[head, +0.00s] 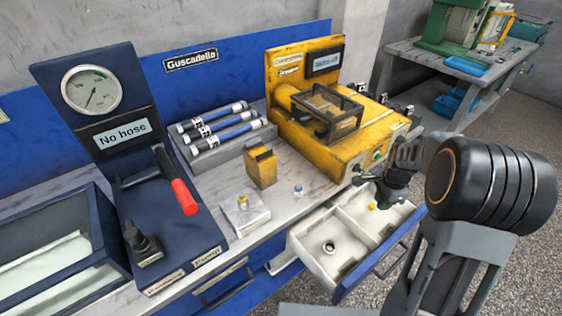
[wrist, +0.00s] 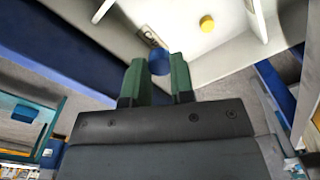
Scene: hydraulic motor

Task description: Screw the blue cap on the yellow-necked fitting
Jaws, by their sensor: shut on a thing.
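My gripper (head: 387,194) is over the open drawer in the head view. In the wrist view its two green fingers (wrist: 158,72) are closed on the blue cap (wrist: 159,61), which shows between the fingertips. The cap is hidden or too small to tell in the head view. A small fitting with a yellow neck (head: 242,200) stands on a pale block on the counter, well left of my gripper. A small blue-topped fitting (head: 298,190) stands on the counter to its right.
The open drawer (head: 303,243) has white compartments with a dark ring (head: 329,247) and a yellow cap (head: 372,206). The yellow machine (head: 345,150) stands behind it. A yellow box (head: 261,167) and the blue gauge stand (head: 125,185) flank the fitting. Counter front is clear between the fittings.

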